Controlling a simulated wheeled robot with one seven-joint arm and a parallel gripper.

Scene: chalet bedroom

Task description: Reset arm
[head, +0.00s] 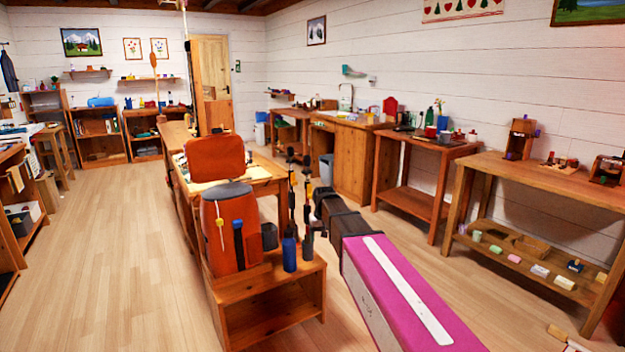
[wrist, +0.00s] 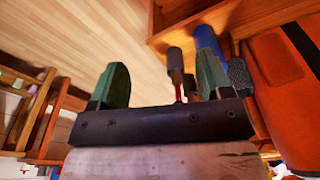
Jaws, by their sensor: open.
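My gripper (wrist: 162,82) is open in the wrist view. Its two dark green fingers stand wide apart on a black bar, and nothing is held between them. Behind the fingers are a dark-handled tool with a red shaft (wrist: 175,62) and a blue cylinder (wrist: 208,42), the latter partly hidden by the right finger. I cannot tell how far they are from the fingers. In the head view my pink and white arm (head: 385,290) reaches in from the lower right towards the small wooden bench; its fingers are not clearly seen there.
The bench (head: 275,310) carries an orange pack (head: 230,230), a blue bottle (head: 289,253) and upright dark poles close to my arm. A work table stands behind it. Side tables (head: 425,205) with small objects line the right wall. Open floor (head: 110,260) lies left.

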